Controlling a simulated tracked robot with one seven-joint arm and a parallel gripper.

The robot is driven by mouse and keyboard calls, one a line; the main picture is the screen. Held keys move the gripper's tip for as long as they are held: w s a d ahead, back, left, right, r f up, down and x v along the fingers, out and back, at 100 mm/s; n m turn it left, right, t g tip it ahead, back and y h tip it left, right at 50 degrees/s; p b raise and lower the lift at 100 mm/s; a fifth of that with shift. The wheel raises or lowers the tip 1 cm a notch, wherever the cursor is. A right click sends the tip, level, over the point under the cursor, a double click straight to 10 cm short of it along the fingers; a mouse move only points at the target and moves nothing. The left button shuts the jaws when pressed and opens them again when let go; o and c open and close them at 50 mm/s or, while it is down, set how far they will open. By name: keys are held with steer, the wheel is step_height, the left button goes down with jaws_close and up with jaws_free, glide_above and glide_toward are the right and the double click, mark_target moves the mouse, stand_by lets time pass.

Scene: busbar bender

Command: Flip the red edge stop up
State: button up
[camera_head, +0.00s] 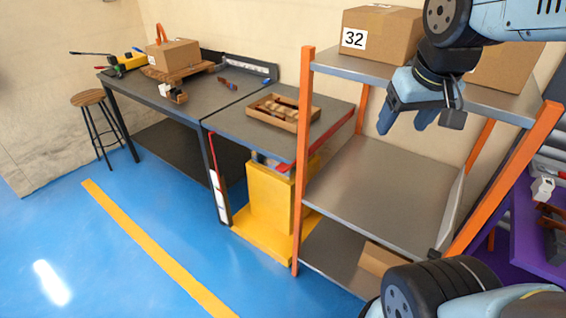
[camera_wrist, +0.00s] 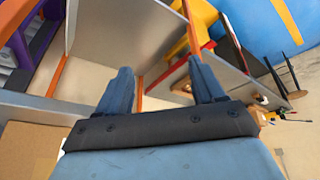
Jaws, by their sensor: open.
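A red strip (camera_head: 333,135) runs along the right edge of the grey-topped table (camera_head: 228,122), low against the top. A red piece (camera_head: 283,168) shows at the table's front right corner, and a thin red bar (camera_head: 211,160) runs down near its front left leg. I cannot tell for sure which of these is the edge stop. My gripper (camera_head: 407,122) is open and empty, above the middle board of the orange shelf rack, right of the table and apart from it. The wrist view shows both fingers apart (camera_wrist: 164,82), with the table beyond them, partly hidden.
The orange-posted rack (camera_head: 304,160) stands between my gripper and the table. A box marked 32 (camera_head: 382,34) sits on its upper shelf. A wooden tray of blocks (camera_head: 283,112) lies on the table. A yellow machine body (camera_head: 271,200) stands underneath. The blue floor in front is clear.

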steer(key=w+a+f+n+g+h, duration=0.3)
steer(key=w+f+n+g, duration=0.15)
steer(key=w+f, duration=0.5)
steer(key=n+t+h, duration=0.8)
steer(key=n+t, duration=0.6)
steer(key=n, duration=0.9)
glide_toward(279, 170)
steer(key=x, duration=1.2)
steer(key=shift+f, duration=0.1)
jaws_close()
